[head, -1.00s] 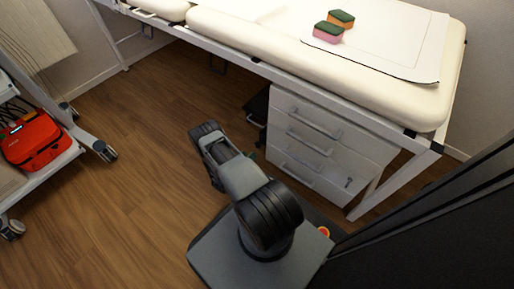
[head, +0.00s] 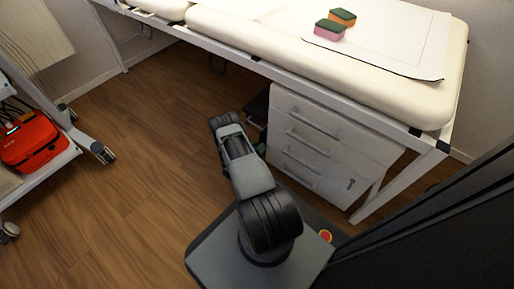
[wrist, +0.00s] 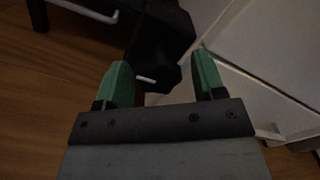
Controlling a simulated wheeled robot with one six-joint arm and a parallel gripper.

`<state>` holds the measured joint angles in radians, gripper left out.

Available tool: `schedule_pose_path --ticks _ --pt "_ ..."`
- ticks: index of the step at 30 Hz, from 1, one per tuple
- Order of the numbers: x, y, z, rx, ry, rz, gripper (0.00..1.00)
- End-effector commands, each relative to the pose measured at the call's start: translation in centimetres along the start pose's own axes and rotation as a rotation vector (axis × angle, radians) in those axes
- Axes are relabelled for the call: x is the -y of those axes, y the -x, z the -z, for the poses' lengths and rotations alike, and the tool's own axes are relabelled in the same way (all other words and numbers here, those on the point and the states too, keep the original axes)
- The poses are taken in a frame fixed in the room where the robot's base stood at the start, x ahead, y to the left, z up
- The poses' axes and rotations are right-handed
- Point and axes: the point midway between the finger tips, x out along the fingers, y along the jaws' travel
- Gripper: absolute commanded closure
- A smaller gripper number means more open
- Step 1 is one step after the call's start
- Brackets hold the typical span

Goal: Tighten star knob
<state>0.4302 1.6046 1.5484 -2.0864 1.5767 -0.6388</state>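In the wrist view my gripper (wrist: 162,76) is open, its two green fingertips apart with nothing held between them. Ahead of the fingers is a dark black part (wrist: 160,38) with a lumpy lower end, beside the white drawer cabinet. It is too dark to tell whether this is the star knob; no star knob shows clearly in either view. In the head view a black part (head: 257,104) shows low beside the cabinet, close to my arm's far end.
The white drawer cabinet (head: 318,150) stands under the padded couch (head: 300,58), close to the right of my arm. Two sponges (head: 336,24) lie on the couch. A red case (head: 30,138) sits on a cart at left. The wooden floor at left is clear.

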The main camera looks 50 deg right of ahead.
Motion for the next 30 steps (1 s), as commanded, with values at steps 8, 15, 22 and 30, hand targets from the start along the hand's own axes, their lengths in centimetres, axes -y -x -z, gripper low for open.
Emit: schedule_pose_path --ticks 8,15,22,30 --pt "0.00 0.02 0.01 0.000 0.000 0.000 0.64" --pt "0.01 0.03 0.01 0.000 0.000 0.000 0.81" --pt "0.01 0.02 0.02 0.000 -0.042 0.001 0.81" --pt "-0.01 0.00 0.03 -0.001 -0.227 0.001 0.81"
